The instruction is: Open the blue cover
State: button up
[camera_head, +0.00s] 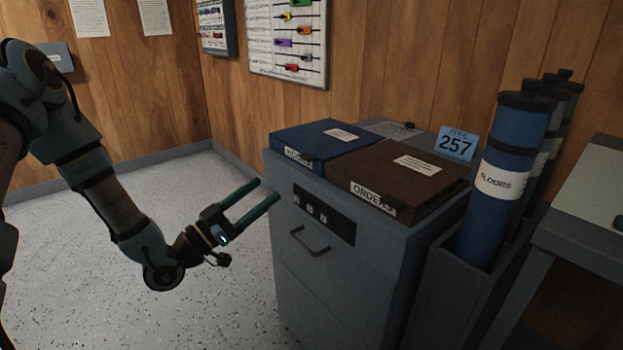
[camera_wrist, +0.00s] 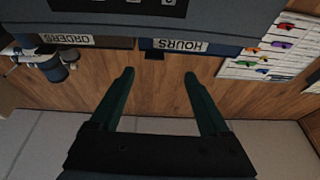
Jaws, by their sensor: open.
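The blue cover (camera_head: 322,140) is a flat blue binder lid with a white label on top and an "HOURS" label on its front edge. It lies shut on the left of the grey cabinet top, and its front edge shows upside down in the wrist view (camera_wrist: 205,46). A small dark tab (camera_wrist: 154,56) shows at that edge. My gripper (camera_head: 270,190) is open and empty, in front of the cabinet's left side, lower than the cover and apart from it. Its two green fingers point toward the cabinet in the head view.
A brown "ORDERS" binder (camera_head: 398,175) lies right beside the blue one. The grey cabinet (camera_head: 330,285) has a drawer handle (camera_head: 310,242) and a dark number panel (camera_head: 323,215). A blue "257" card (camera_head: 455,143) and tall tubes (camera_head: 513,165) stand at right. Floor at left is clear.

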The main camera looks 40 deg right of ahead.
aim_at(304, 159)
jog(key=shift+h, duration=0.4)
jog(key=x, duration=0.3)
jog(key=p+x, duration=0.1)
jog(key=x, duration=0.3)
jog(key=s+x, duration=0.1)
jog(key=x, duration=0.3)
jog(key=shift+r+p, duration=0.1)
jog(key=shift+p, duration=0.25)
grip_shut()
dwell(0.6)
